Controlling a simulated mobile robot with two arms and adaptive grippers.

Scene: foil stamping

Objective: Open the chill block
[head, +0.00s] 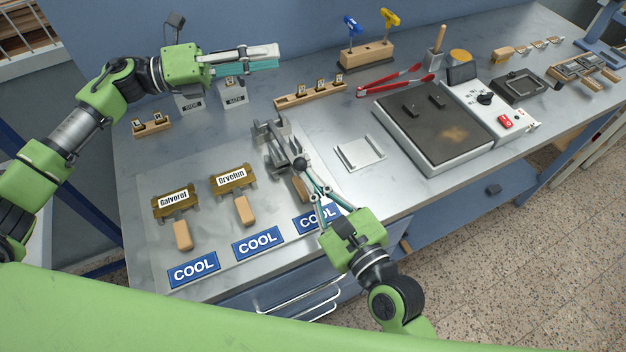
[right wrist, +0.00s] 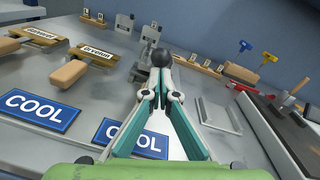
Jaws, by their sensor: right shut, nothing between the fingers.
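What looks like the chill block is a grey metal clamp (head: 268,138) standing at the middle of the bench. Its lever ends in a black ball knob (head: 300,164), which also shows in the right wrist view (right wrist: 163,60). My right gripper (head: 309,178) is shut and empty, with its fingertips close to the knob; I cannot tell whether they touch it. A wooden handle (head: 299,190) lies beside the clamp, partly hidden by my right gripper. My left gripper (head: 278,56) is over the back of the bench, far from the clamp; its finger gap is not clear.
Two brass plates, Galvoref (head: 174,199) and Orvelun (head: 232,178), with wooden handles lie left of the clamp. Blue COOL signs (head: 258,243) line the front edge. A flat metal holder (head: 358,152) and a hot plate (head: 425,112) stand to the right.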

